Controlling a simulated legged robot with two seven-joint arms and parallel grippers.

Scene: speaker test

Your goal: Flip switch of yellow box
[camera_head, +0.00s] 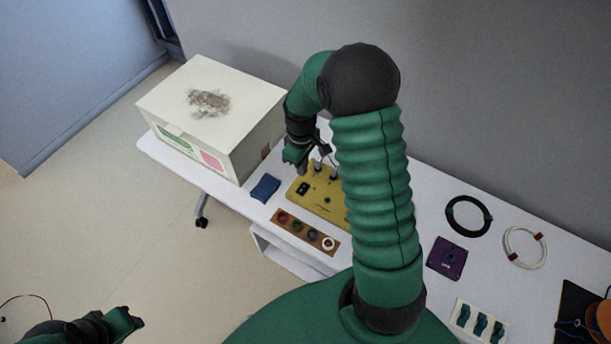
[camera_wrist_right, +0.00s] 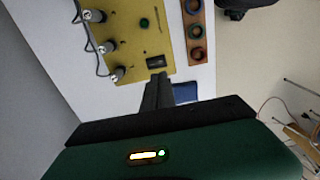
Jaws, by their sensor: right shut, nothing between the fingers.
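The yellow box (camera_head: 325,200) lies on the white table, partly hidden behind my right arm. Its black switch (camera_head: 303,188) is near the left end of its top. In the right wrist view the yellow box (camera_wrist_right: 120,25) shows a green button, plugs with cables and the black switch (camera_wrist_right: 155,62). My right gripper (camera_head: 291,160) is above the left end of the box. In the wrist view its fingers (camera_wrist_right: 158,80) are shut and empty, with the tips close to the switch; I cannot tell whether they touch it. My left gripper (camera_head: 132,318) is at the lower left, away from the table.
A large white carton (camera_head: 200,115) stands left of the yellow box. A dark blue item (camera_head: 265,188) and a brown strip with rings (camera_head: 305,232) lie close by. A black cable coil (camera_head: 468,215), white coil (camera_head: 526,246) and purple square (camera_head: 447,258) lie to the right.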

